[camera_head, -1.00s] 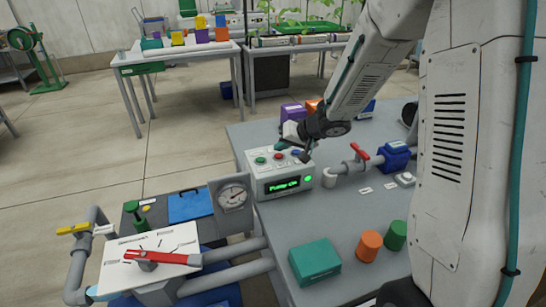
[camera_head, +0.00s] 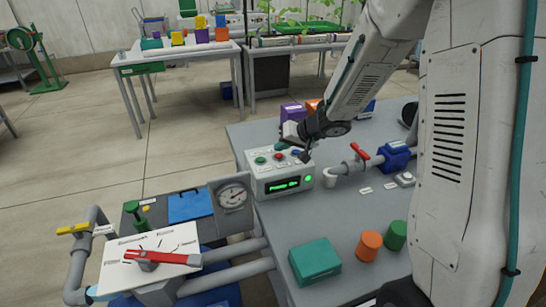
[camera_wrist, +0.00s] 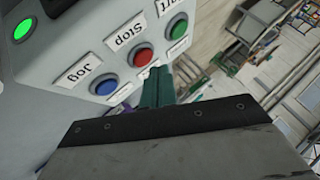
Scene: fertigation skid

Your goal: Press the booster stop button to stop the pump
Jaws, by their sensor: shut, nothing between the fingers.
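The pale control box (camera_head: 262,187) stands on the grey bench, with a lit green display (camera_head: 283,185) and a lit green lamp (camera_head: 308,179). On its top are a green button (camera_head: 261,160), the red stop button (camera_head: 278,157) and a blue button. In the wrist view the red button (camera_wrist: 142,57) sits by a label reading "Stop", between the blue "Jog" button (camera_wrist: 104,84) and the green button (camera_wrist: 177,27). My gripper (camera_wrist: 157,84) is shut and empty, its teal fingertips close beside the red button. I cannot tell whether they touch it. The display text is too blurred to read surely.
A red-handled valve (camera_head: 358,155) and pipe stand right of the box. A teal box (camera_head: 314,261) and orange (camera_head: 369,246) and green (camera_head: 395,235) cylinders sit nearer on the bench. A pressure gauge (camera_head: 233,196) and red lever (camera_head: 160,257) are at left.

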